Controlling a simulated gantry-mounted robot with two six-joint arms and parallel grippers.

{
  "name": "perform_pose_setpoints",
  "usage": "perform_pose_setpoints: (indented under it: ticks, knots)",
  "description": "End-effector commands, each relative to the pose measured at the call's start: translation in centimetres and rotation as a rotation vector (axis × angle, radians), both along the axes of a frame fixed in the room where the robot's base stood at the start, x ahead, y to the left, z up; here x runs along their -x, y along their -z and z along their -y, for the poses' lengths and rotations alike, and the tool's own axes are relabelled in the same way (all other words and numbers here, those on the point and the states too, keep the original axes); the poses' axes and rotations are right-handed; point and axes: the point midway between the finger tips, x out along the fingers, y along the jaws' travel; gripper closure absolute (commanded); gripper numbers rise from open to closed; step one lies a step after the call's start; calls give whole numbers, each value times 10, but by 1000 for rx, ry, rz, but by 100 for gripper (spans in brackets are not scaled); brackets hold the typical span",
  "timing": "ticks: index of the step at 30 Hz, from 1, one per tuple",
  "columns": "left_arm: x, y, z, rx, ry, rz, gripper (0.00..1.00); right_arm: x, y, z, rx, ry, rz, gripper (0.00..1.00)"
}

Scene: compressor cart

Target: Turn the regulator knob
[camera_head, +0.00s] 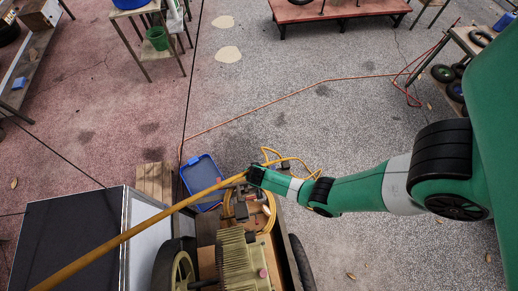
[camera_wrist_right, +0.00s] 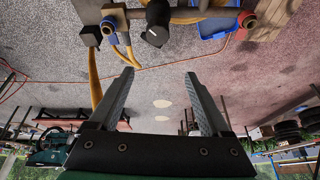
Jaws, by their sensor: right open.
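The regulator knob (camera_wrist_right: 157,22) is black and round, on a metal pipe manifold at the top of the right wrist view. A blue-ringed fitting (camera_wrist_right: 110,24) is on its left and a red-ringed fitting (camera_wrist_right: 248,20) on its right. My right gripper (camera_wrist_right: 158,73) is open and empty, its two fingers apart below the knob in that picture and not touching it. In the head view my green right arm reaches in from the right to above the compressor cart (camera_head: 245,262); I cannot make out the knob there. My left gripper is not in view.
Yellow hose (camera_head: 140,235) crosses the cart and loops beside the manifold. A blue tray (camera_head: 203,172) lies behind the cart. A black-topped cabinet (camera_head: 70,235) stands at left. An orange hose (camera_head: 260,105) runs over the open floor.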

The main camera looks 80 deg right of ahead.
Motion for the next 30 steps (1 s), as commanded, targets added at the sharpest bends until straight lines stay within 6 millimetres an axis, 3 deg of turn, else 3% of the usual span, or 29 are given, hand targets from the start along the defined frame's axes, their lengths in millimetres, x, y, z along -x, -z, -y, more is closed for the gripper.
perform_pose_setpoints:
  ticks: [3,8,14,24,30]
  knots:
    - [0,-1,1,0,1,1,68,16,12,-25,-9,-65,-38,18]
    - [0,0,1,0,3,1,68,15,13,-31,-11,-85,-41,18]
    - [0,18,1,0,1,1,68,13,31,-27,-13,-81,-41,18]
    - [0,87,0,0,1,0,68,3,94,-4,-13,-80,-42,18]
    - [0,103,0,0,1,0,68,-2,117,6,-14,-82,-43,18]
